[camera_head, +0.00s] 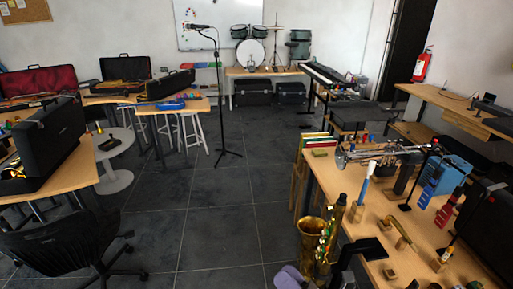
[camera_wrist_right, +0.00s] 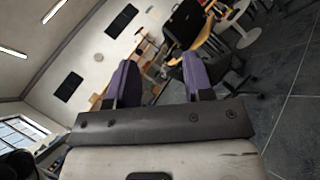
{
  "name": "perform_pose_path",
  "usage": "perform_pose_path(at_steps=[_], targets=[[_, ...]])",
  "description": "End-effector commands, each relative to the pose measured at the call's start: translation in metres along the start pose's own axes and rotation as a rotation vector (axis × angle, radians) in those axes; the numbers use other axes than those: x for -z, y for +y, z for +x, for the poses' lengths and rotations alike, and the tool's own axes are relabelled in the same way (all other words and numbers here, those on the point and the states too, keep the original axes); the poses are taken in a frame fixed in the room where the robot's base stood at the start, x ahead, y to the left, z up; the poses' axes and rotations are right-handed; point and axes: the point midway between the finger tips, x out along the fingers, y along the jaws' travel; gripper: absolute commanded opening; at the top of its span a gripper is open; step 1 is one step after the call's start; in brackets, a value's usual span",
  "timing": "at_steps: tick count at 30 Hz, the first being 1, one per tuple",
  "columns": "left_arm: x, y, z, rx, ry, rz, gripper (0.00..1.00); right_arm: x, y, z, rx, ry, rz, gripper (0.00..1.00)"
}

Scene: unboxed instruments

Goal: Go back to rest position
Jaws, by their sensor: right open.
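My right gripper (camera_head: 291,277) shows only in part at the bottom edge of the head view, with a purple finger low beside the saxophone. In the right wrist view its two purple fingers (camera_wrist_right: 160,80) stand wide apart with nothing between them. My left gripper is in neither view. The golden saxophone (camera_head: 314,243) stands upright just right of my right gripper, in front of the right-hand table.
The right table (camera_head: 340,188) holds a trumpet (camera_head: 372,153) and several small stands. A black swivel chair (camera_head: 62,243) stands at the lower left. A microphone stand (camera_head: 218,95) rises mid-room. The grey floor (camera_head: 220,220) between is clear.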

Motion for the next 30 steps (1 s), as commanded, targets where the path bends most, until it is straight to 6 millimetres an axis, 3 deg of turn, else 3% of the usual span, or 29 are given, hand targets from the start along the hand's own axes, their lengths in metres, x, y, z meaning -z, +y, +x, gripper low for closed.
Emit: perform_pose_path(at_steps=[1, 5, 10, 15, 18, 25, 26, 30], targets=[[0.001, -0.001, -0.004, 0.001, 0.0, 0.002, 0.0, -0.005, -0.005, -0.015, 0.089, -0.108, 0.181, 0.47], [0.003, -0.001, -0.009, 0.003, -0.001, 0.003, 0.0, -0.012, -0.033, -0.067, 0.338, -0.387, 0.629, 0.47], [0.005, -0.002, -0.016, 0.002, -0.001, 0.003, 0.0, 0.016, -0.063, -0.163, 0.697, -0.754, 1.166, 0.47], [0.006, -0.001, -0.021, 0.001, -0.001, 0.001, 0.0, 0.064, -0.058, -0.258, 1.04, -1.083, 1.549, 0.47], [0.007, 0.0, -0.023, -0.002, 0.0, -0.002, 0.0, 0.088, -0.043, -0.299, 1.204, -1.234, 1.687, 0.47], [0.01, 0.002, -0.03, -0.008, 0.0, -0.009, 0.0, 0.128, 0.011, -0.371, 1.54, -1.527, 1.872, 0.47], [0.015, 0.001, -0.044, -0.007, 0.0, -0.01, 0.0, 0.115, 0.018, -0.361, 1.521, -1.512, 1.868, 0.47], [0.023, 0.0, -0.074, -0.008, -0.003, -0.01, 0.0, 0.094, 0.038, -0.349, 1.517, -1.507, 1.863, 0.47]])
